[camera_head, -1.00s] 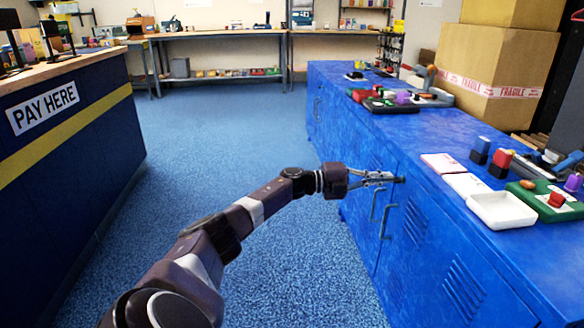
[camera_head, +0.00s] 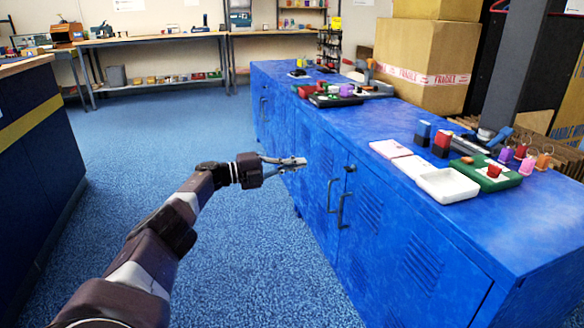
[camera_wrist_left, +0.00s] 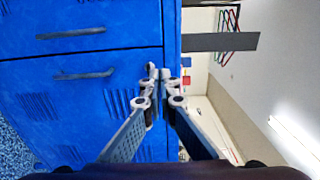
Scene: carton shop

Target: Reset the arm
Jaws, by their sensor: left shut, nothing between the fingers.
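My left arm reaches forward from the bottom left of the head view. Its gripper (camera_head: 297,163) is shut and empty, in front of the doors of the blue cabinet (camera_head: 440,246). In the left wrist view the left gripper (camera_wrist_left: 158,75) also shows shut, with the cabinet doors (camera_wrist_left: 80,75) filling the left side. I cannot tell whether the fingertips touch the cabinet. My right gripper is in neither view.
On the cabinet top stand a white tray (camera_head: 448,185), a green tray (camera_head: 508,180), stamps (camera_head: 422,134) and purple and red items. Cardboard boxes (camera_head: 427,60) stand behind. A counter (camera_head: 30,150) is at the left. Blue floor (camera_head: 175,115) lies clear between.

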